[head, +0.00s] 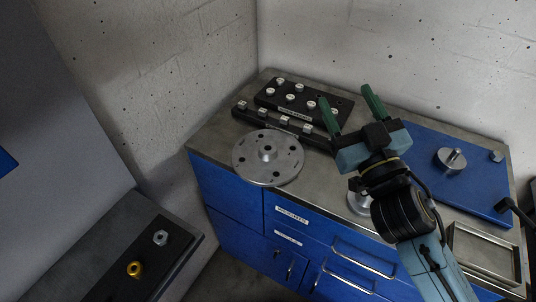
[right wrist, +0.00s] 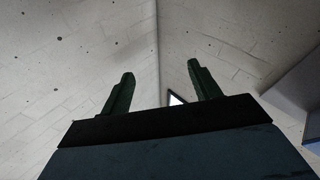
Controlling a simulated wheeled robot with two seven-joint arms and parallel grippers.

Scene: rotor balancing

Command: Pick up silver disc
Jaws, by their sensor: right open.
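The silver disc (head: 255,168) lies flat at the left front of the metal-topped bench in the head view. It is round, with several holes and a raised hub in its middle. My right gripper (head: 351,103) is above the bench, to the right of the disc and apart from it. Its two green fingers are spread and nothing is between them. In the right wrist view the open fingers (right wrist: 161,88) point towards the wall corner, and the disc does not show. My left gripper is not in view.
Black racks with silver weights (head: 290,98) stand behind the disc. A blue plate (head: 478,187) with a silver spindle lies at the right, near a metal tray (head: 484,252). A dark surface (head: 118,262) at the lower left carries a silver and a gold fitting.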

